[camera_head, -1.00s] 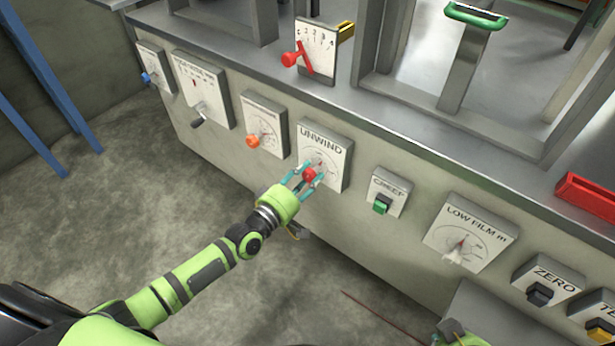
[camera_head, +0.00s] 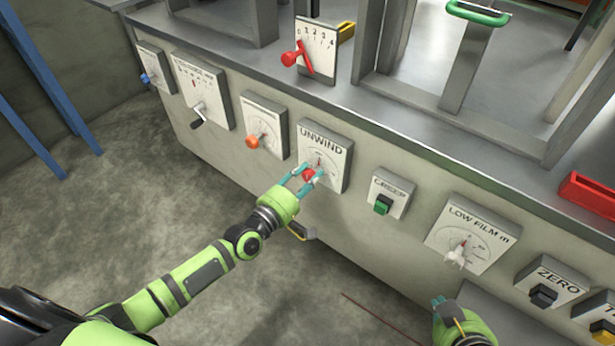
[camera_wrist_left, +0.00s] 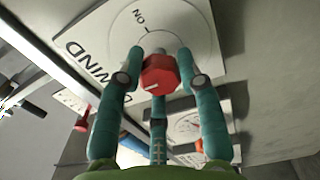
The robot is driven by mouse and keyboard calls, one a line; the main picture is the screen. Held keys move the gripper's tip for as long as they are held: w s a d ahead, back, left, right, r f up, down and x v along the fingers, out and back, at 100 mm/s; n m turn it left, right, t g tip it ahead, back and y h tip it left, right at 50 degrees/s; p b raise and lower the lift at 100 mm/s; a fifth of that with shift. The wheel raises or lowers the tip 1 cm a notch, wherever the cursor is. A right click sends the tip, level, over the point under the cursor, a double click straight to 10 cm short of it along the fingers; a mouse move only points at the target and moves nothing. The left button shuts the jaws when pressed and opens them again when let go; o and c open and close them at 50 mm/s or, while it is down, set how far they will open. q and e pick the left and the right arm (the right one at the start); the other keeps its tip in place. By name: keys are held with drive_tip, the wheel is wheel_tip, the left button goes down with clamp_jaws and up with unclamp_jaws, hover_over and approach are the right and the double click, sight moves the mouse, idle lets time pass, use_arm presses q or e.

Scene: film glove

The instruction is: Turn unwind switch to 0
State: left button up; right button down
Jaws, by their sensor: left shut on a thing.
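The UNWIND switch is a red knob (camera_head: 309,175) on a white dial plate (camera_head: 335,150) on the grey machine front. The knob also shows in the left wrist view (camera_wrist_left: 160,75), with a short white line on its face. My left gripper (camera_head: 307,177) is shut on the knob, its teal fingers (camera_wrist_left: 162,72) on either side of it. Part of the dial scale is hidden behind the knob and fingers. My right gripper (camera_head: 440,302) is low at the right, away from the switch; its fingertips are too small to read.
To the left of UNWIND is a panel with an orange knob (camera_head: 253,142). To its right are a green CREEP button (camera_head: 382,205) and the LOW FILM dial (camera_head: 470,236). A red-handled lever (camera_head: 290,58) stands above, on the machine's ledge. The floor in front is open.

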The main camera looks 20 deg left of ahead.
use_arm(q)
drive_tip(key=shift+w+a+r, duration=0.2)
drive_tip(key=shift+a+r, duration=0.05)
drive_tip(key=shift+r, duration=0.05)
drive_tip(key=o, duration=1.2)
drive_tip(key=shift+f, duration=0.1)
drive_tip(key=shift+c, duration=0.2)
drive_tip(key=shift+f, duration=0.1)
drive_tip(key=shift+s+d, duration=0.1)
drive_tip(key=shift+s, duration=0.1)
drive_tip(key=shift+s+f, duration=0.1)
drive_tip(key=shift+s, duration=0.2)
drive_tip(key=v, duration=1.1)
drive_tip(key=shift+a, duration=0.2)
drive_tip(key=shift+s, duration=0.15)
